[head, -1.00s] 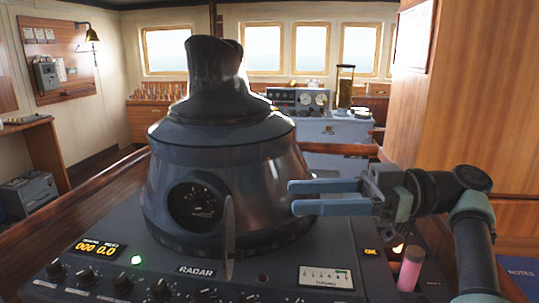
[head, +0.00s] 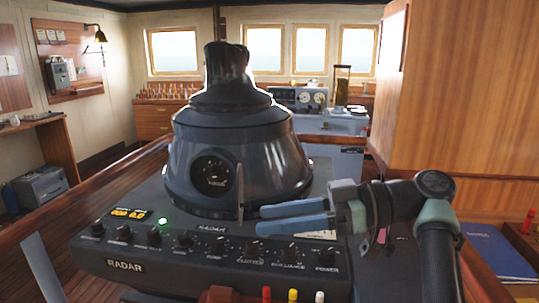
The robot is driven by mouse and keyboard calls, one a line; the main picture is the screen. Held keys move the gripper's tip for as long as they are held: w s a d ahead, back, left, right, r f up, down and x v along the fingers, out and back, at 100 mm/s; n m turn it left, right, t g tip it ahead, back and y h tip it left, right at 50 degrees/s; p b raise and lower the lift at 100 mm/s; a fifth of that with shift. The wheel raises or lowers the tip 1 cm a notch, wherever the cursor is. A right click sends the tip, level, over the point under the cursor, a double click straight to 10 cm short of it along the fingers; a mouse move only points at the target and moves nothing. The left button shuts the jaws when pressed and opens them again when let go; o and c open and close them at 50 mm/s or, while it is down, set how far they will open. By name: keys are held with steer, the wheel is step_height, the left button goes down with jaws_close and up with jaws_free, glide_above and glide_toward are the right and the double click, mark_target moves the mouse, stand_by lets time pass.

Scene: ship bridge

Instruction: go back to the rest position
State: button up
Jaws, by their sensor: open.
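My gripper (head: 293,217) is open and empty, with its two blue fingers pointing left. It is in front of the right lower side of the dark radar hood (head: 238,160), above the right part of the radar console (head: 120,262). Part of the console top is hidden behind the fingers and wrist. I cannot tell whether the fingers touch anything.
A row of knobs runs along the console front, with a green lamp (head: 163,222) lit. Red, yellow and white pegs (head: 293,295) show at the bottom edge. A blue notebook (head: 497,252) lies at right, below a wooden cabinet (head: 480,110). Open floor shows at left.

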steer(key=w+a+f+m+t+h, duration=0.5)
steer(key=a+f+m+t+h, duration=0.25)
steer(key=f, duration=0.25)
steer(key=s+d+r+m+t+h+b, duration=0.3)
steer(key=s+r+m+t+h+b, duration=0.15)
steer(key=s+r+t, duration=0.65)
steer(key=s+d+r+m+t+h+b, duration=0.35)
steer(key=s+r+t+b, duration=0.4)
steer(key=r, duration=0.55)
step_height(320, 180, up, 22)
steer(key=s+p, duration=0.2)
steer(key=p, duration=2)
steer(key=shift+a+t, duration=0.15)
steer(key=shift+t, duration=0.15)
